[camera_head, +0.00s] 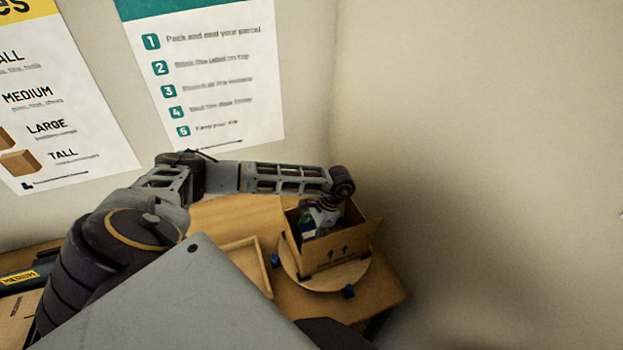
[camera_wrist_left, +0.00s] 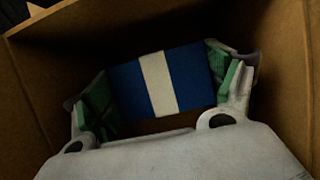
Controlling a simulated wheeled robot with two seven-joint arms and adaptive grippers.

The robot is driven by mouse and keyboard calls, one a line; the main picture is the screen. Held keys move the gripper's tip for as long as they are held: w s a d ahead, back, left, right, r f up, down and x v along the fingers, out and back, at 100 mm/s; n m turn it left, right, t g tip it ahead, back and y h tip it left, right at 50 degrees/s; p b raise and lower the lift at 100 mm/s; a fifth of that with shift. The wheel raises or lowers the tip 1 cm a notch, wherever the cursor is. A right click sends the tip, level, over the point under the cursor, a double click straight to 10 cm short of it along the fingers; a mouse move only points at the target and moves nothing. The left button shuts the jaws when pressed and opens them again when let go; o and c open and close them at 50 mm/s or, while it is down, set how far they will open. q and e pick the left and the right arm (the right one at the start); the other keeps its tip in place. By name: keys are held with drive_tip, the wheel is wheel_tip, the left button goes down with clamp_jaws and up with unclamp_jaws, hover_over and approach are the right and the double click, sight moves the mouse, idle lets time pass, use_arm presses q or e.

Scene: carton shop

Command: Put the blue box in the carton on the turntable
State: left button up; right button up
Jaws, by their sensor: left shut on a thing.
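The open carton (camera_head: 345,249) stands on the round wooden turntable (camera_head: 345,276) at the table's right end. My left arm reaches over from the left and its gripper (camera_head: 307,232) points down inside the carton. In the left wrist view the blue box (camera_wrist_left: 195,75), with a white band, is between the green-padded fingers of my left gripper (camera_wrist_left: 165,88), which is shut on it. The brown carton walls (camera_wrist_left: 285,70) rise around the gripper and the box. Whether the box touches the carton floor is hidden. My right gripper is not in view.
A shallow wooden tray (camera_head: 262,268) lies on the table (camera_head: 225,212) left of the turntable. Flat cardboard (camera_head: 18,312) is at the far left. Walls with two posters (camera_head: 210,80) close in the table behind and at the right.

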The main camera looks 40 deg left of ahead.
use_arm(q)
drive_tip(key=shift+f+p, duration=0.3)
drive_tip(key=shift+f, duration=1.55)
drive_tip(key=shift+f, duration=0.15)
drive_tip(key=o, duration=0.9)
drive_tip(key=shift+r, duration=0.2)
drive_tip(key=shift+b+v, duration=1.3)
drive_tip(key=shift+v, duration=4.65)
